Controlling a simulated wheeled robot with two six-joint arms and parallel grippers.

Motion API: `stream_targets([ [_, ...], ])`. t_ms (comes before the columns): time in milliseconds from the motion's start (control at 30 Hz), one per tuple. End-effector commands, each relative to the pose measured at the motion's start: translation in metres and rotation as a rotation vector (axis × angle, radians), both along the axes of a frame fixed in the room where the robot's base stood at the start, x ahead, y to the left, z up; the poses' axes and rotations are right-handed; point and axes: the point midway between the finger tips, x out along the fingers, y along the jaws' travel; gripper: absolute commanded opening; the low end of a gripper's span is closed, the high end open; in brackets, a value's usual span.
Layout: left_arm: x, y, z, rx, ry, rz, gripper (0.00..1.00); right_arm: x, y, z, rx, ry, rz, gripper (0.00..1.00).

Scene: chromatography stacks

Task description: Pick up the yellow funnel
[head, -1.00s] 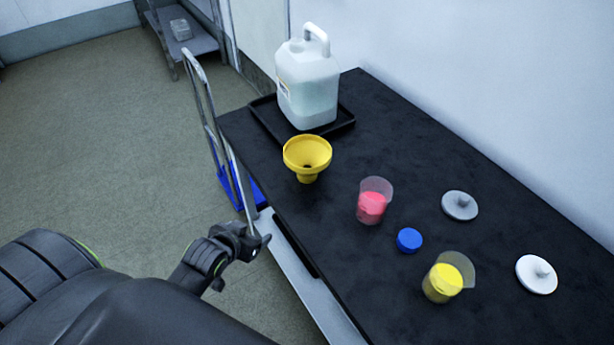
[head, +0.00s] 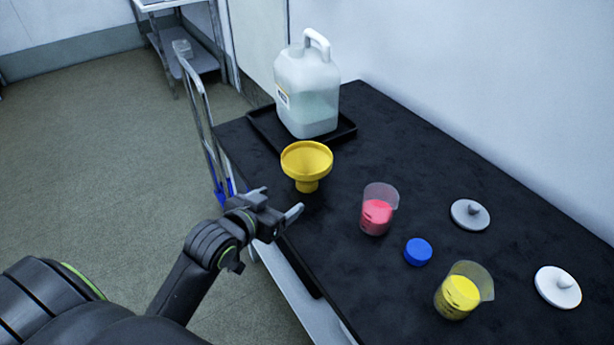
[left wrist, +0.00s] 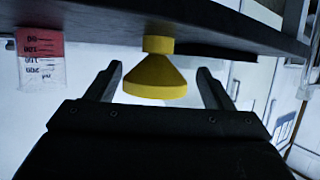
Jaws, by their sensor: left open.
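The yellow funnel (head: 306,163) stands on the black table near its left edge, wide mouth up. In the left wrist view the funnel (left wrist: 156,78) appears upside down, between and beyond the two fingers. My left gripper (head: 279,204) is open and empty at the table's left edge, just short of the funnel and apart from it. Its open fingers also show in the left wrist view (left wrist: 160,88). My right gripper is not in view.
A white jug (head: 308,95) stands on a black tray (head: 262,122) behind the funnel. A beaker of pink (head: 378,212), a blue cap (head: 418,252), a beaker of yellow (head: 458,295), a grey lid (head: 470,214) and a white lid (head: 557,287) are to the right.

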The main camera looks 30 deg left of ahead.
Motion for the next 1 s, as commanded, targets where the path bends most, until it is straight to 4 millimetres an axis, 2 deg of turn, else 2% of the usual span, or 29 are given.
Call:
stream_targets([
  [100, 0.023, -0.002, -0.01, -0.001, -0.001, 0.0, 0.75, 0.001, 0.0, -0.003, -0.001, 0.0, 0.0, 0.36],
  [200, 0.036, -0.002, -0.015, -0.001, -0.001, 0.0, 0.75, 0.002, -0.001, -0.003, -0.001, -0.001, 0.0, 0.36],
  [467, 0.053, -0.004, -0.02, 0.0, -0.001, 0.0, 0.75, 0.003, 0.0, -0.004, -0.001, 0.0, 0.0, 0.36],
  [700, 0.086, -0.008, -0.029, -0.001, 0.0, 0.0, 0.75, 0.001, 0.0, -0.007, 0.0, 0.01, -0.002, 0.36],
  [833, 0.095, -0.009, -0.033, 0.0, 0.0, 0.0, 0.75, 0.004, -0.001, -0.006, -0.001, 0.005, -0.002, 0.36],
  [1000, 0.097, -0.009, -0.034, 0.0, 0.0, 0.001, 0.75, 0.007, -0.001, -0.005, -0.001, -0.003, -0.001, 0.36],
])
